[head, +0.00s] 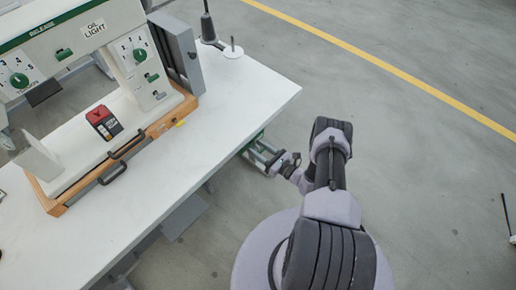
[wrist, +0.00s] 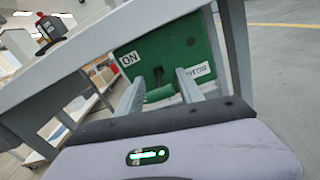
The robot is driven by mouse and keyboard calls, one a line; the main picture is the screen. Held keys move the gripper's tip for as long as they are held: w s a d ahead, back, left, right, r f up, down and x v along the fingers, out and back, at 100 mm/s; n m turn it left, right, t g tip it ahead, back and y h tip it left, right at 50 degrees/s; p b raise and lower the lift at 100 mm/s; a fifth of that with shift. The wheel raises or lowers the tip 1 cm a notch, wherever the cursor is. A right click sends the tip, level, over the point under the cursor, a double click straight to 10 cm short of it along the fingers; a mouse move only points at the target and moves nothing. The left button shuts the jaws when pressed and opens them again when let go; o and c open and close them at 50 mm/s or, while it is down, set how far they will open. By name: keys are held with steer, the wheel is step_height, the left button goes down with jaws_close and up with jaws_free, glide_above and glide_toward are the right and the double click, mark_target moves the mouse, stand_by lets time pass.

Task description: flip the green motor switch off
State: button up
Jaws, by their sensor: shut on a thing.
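The green motor switch box (wrist: 178,42) hangs under the table edge in the wrist view. It carries a white "ON" label and a "MOTOR" label partly hidden by a finger. In the head view, a bit of green (head: 257,139) shows below the table's right edge. My gripper (wrist: 160,82) reaches to the box's face, its fingers on either side of the green switch lever (wrist: 160,94), shut on it. In the head view, my gripper (head: 262,152) is at the table's edge, where the switch is mostly hidden.
A grey table leg (wrist: 235,45) stands close right of the switch box. Open floor (head: 400,110) lies to the right.

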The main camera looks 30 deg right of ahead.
steer(key=shift+f+t+b, duration=0.5)
steer(key=shift+f+b, duration=0.05)
steer(key=shift+b, duration=0.65)
steer(key=shift+r+b, duration=0.1)
steer(key=shift+b, duration=0.25)
steer(key=shift+r+t+y, duration=0.2)
steer(key=shift+t+y, duration=0.1)
steer(key=o, duration=1.4)
steer(key=p+v, duration=0.2)
steer(key=v, duration=1.5)
steer(key=shift+s+d, duration=0.15)
